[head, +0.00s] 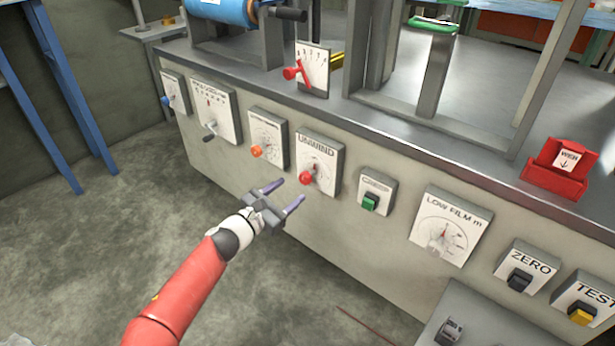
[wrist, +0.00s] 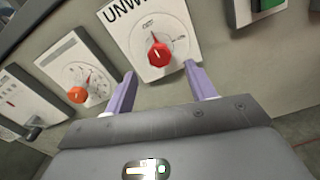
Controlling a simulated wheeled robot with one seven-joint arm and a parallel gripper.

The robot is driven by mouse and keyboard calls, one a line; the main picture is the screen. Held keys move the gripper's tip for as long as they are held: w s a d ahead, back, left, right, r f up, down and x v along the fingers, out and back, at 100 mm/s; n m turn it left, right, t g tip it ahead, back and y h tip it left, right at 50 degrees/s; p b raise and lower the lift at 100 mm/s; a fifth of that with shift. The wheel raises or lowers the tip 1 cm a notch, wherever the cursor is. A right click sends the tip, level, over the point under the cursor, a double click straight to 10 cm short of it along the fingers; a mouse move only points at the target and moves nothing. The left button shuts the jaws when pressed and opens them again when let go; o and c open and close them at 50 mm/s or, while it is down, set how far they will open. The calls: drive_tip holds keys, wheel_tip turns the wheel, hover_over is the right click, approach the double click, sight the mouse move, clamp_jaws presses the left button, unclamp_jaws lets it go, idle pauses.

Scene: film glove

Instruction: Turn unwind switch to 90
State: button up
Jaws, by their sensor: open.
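The unwind switch is a red knob (head: 306,178) on a white panel labelled UNWIND (head: 318,150), on the front of the grey machine. In the wrist view the red knob (wrist: 158,53) sits between and beyond my fingertips, with its pale pointer toward the top of the dial. The dial numbers are too small to read. My gripper (head: 284,191) is open and empty, its two purple fingers pointing at the panel. It is a little in front of the knob and apart from it. In the wrist view the gripper's fingers (wrist: 160,72) stand either side of the knob.
A panel with an orange knob (head: 257,151) is left of UNWIND, and a green button (head: 370,202) is right of it. A LOW FILM dial (head: 445,230) is further right. A red lever (head: 292,73) stands on the machine's top edge.

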sight(303, 180)
drive_tip(key=x, duration=0.7)
drive_tip(key=shift+w+d, duration=0.15)
drive_tip(key=shift+w, duration=0.15)
drive_tip(key=shift+c, duration=0.2)
drive_tip(key=c, duration=0.9)
